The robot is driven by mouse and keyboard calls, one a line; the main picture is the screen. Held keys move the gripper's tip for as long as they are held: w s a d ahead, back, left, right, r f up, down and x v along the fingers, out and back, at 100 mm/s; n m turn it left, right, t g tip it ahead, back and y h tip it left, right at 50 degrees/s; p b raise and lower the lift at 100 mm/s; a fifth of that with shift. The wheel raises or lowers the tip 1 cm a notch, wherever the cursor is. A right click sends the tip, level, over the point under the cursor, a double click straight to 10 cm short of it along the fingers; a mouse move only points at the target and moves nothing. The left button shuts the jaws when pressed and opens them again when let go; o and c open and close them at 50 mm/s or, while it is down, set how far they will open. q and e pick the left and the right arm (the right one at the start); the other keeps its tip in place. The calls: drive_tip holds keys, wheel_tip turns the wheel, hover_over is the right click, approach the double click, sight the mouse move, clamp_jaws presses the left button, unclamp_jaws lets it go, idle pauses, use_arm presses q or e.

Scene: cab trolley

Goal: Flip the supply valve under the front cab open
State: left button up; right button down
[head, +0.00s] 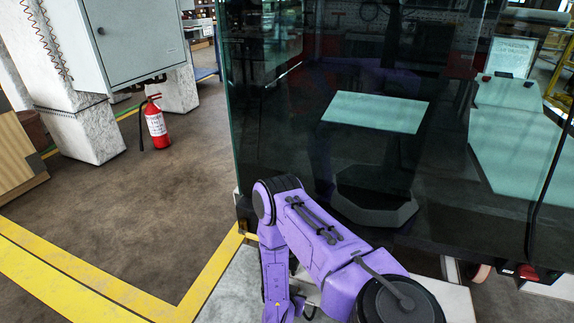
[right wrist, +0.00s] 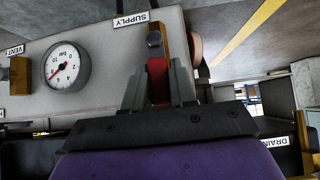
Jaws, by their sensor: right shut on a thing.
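The supply valve shows in the right wrist view, beside the upside-down SUPPLY label (right wrist: 132,19). It has a brass-coloured body (right wrist: 165,40), a dark round end and a red lever (right wrist: 157,70). My right gripper (right wrist: 159,84) is shut on the red lever, with one grey finger on each side of it. The lever's lower end is hidden between the fingers. In the head view my purple right arm reaches down in front of the glass cab (head: 290,130); its gripper and the valve are hidden there. My left gripper is in neither view.
A pressure gauge (right wrist: 62,66) and a VENT label (right wrist: 13,50) sit left of the valve in the right wrist view. A DRAIN label (right wrist: 270,142) is at lower right. The head view shows a fire extinguisher (head: 155,124) and open floor (head: 130,205) at left.

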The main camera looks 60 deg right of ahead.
drive_tip(key=shift+w+a, duration=0.15)
drive_tip(key=shift+a, duration=0.05)
drive_tip(key=c, duration=1)
unclamp_jaws()
drive_tip(key=shift+d, duration=0.1)
drive_tip(key=shift+a+r, duration=0.2)
drive_tip(key=shift+r, duration=0.05)
drive_tip(key=p+v, duration=0.2)
drive_tip(key=v, duration=0.8)
drive_tip(key=shift+f, duration=0.1)
